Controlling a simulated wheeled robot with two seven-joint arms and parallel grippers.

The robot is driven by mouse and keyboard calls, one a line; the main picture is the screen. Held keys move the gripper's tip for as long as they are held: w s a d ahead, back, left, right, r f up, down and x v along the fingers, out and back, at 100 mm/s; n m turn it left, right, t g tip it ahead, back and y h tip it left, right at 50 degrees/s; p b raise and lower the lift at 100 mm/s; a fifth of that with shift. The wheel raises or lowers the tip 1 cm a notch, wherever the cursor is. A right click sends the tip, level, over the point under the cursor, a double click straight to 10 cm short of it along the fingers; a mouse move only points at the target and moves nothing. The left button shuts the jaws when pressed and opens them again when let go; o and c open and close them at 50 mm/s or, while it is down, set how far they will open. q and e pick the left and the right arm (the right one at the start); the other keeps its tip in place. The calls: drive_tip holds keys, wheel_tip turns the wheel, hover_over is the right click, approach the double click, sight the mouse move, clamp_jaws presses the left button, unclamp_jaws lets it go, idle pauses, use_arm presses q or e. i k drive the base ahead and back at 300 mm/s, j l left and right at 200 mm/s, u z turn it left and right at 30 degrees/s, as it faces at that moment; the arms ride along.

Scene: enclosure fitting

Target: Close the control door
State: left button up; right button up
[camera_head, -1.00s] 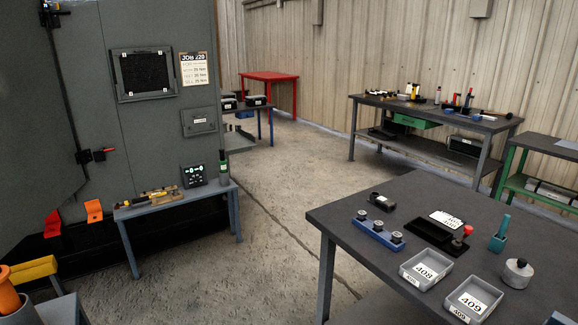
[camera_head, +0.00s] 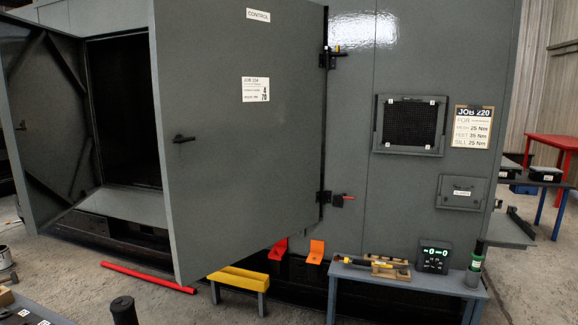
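The control door (camera_head: 245,150) is a large grey panel with a CONTROL label near its top and a job card below it. It stands open, swung out toward me, hinged on its right edge. A dark handle (camera_head: 184,138) sits near its left edge. The dark opening (camera_head: 122,110) of the enclosure shows to the left of the door. Neither of my grippers is in view.
A yellow step (camera_head: 238,279) and a red bar (camera_head: 150,278) are on the floor by the door's lower edge. A small blue-grey bench (camera_head: 405,281) with tools stands at the right. Another panel (camera_head: 45,110) stands open at the far left.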

sight(243, 78)
drive_tip(key=i+l+u, duration=0.5)
drive_tip(key=l, duration=0.2)
drive_tip(key=i+l+u, duration=0.3)
drive_tip(key=i+l, duration=0.35)
drive_tip(key=i+l+u, duration=0.3)
drive_tip(key=i+l, duration=0.3)
drive_tip(key=l, duration=0.15)
